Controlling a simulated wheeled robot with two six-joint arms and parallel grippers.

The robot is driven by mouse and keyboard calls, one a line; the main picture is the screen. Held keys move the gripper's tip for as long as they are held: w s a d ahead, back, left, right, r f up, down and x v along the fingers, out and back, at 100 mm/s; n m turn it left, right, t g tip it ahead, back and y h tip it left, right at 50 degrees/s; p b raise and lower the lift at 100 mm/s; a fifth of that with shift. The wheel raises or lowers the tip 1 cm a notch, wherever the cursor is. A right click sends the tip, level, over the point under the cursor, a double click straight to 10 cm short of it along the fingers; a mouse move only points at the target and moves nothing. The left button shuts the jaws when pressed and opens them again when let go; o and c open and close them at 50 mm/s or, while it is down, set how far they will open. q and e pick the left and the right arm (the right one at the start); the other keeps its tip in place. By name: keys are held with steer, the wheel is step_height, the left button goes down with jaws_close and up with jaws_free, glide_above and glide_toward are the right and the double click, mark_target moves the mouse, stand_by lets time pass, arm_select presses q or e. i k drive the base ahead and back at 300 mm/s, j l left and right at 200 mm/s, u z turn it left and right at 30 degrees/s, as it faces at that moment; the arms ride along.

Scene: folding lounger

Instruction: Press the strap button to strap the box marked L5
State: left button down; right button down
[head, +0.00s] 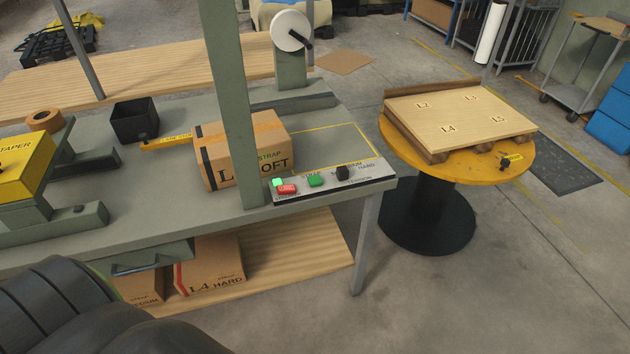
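A cardboard box (268,134) printed "STRAP" and "SOFT" stands on the grey-green bench behind an upright green post (233,100). The post hides the middle of its marking, so I cannot read its number. A control panel (370,184) sits at the bench's front right corner. It carries a lit green lamp (278,182), a red button (287,189), a green button (316,181) and a black knob (342,173) by the words "TENSION" and "HARD". The small lettering by the buttons is hard to read. Neither gripper shows.
Boxes stand on a lower wooden board, one marked "L4 HARD" (209,265). A yellow turntable (400,146) to the right bears a wooden pallet (455,112) with spots marked L2, L4 and L5. A yellow taper (22,168) and black bin (135,121) are left.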

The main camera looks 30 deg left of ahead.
mark_target(315, 180)
steer(key=i+l+u, duration=0.7)
steer(key=l, duration=0.2)
steer(key=i+l+u, duration=0.2)
steer(key=l, duration=0.15)
steer(key=i+l+u, duration=0.1)
steer(key=l+u, duration=0.15)
steer(key=l, duration=0.15)
